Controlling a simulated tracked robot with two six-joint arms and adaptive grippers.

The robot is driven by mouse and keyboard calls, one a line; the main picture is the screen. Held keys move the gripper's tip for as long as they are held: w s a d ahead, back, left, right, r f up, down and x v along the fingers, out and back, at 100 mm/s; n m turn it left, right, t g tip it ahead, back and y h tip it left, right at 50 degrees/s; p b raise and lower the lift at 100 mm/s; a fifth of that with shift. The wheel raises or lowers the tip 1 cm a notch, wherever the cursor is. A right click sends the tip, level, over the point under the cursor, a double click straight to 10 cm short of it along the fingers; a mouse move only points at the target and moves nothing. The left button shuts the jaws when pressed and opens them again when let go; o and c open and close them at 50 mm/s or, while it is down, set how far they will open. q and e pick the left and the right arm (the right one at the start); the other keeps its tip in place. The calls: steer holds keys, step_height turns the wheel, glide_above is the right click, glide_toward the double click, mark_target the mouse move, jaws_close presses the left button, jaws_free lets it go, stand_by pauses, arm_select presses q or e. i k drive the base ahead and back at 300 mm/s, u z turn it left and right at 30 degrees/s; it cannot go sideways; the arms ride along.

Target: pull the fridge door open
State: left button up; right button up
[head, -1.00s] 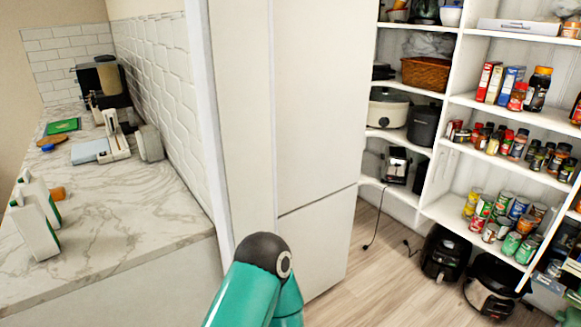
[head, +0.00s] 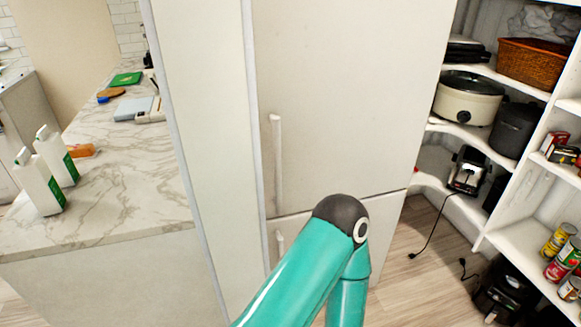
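The fridge is a tall off-white unit in the middle of the head view. Its upper door (head: 350,95) is shut and has a vertical bar handle (head: 277,160) near its left edge. Below a horizontal seam is a lower door (head: 390,225) with its own handle (head: 280,242), partly visible. My teal arm with a dark joint rises from the bottom centre, in front of the lower door, and hides part of it. Neither of my grippers shows in the view, and nothing is seen touching the handles.
A marble counter (head: 120,190) with two white cartons (head: 40,185) stands at the left, beside a pale side panel (head: 205,120). Shelving (head: 520,240) with a slow cooker (head: 468,98) and a basket (head: 535,62) is at the right. Wooden floor (head: 405,265) shows between the fridge and shelves.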

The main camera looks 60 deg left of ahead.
mark_target(346, 89)
steer(key=z, duration=0.6)
steer(key=i, duration=0.15)
steer(key=u, duration=2.95)
steer(key=k, duration=0.6)
steer(key=u, duration=0.15)
steer(key=i, duration=0.55)
steer(key=z, duration=0.2)
steer(key=k, duration=0.5)
steer(key=u, duration=0.2)
steer(key=i, duration=0.25)
